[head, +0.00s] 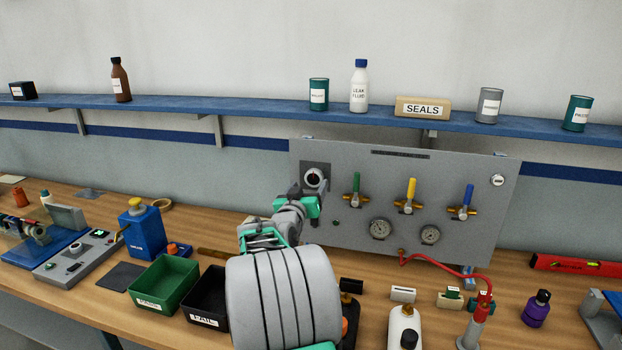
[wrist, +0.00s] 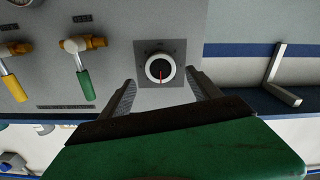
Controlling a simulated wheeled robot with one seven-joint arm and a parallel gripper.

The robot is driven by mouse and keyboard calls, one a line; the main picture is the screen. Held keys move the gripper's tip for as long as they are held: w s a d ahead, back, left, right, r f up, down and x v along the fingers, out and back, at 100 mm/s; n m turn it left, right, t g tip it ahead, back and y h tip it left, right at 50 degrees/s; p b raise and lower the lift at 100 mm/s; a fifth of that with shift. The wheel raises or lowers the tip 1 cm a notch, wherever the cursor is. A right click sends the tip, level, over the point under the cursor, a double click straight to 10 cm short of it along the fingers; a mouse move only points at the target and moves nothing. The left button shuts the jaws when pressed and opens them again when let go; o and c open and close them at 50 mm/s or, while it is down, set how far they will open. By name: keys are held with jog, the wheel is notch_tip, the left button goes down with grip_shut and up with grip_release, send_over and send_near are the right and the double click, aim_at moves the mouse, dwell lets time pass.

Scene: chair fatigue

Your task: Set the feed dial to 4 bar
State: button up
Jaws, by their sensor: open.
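My gripper (head: 305,200) is in front of the panel, just below the dial in the head view. In the wrist view my gripper (wrist: 163,90) has its fingers spread, one on each side of the dial's plate. Nothing is between them, and contact with the panel cannot be told.
Green (head: 355,188), yellow (head: 410,195) and blue (head: 467,202) valve handles sit right of the dial. Two gauges (head: 381,229) are below them. A red hose (head: 445,265) hangs from the panel. Green (head: 163,283) and black bins stand on the bench; a blue shelf (head: 250,110) runs above.

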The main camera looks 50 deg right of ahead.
aim_at(313, 179)
jog(key=p+x, duration=0.1)
jog(key=x, duration=0.3)
jog(key=shift+w+d, duration=0.1)
jog(key=shift+c, duration=0.5)
jog(key=c, duration=1.3)
jog(key=shift+f+b, duration=0.1)
jog(key=shift+b, duration=0.2)
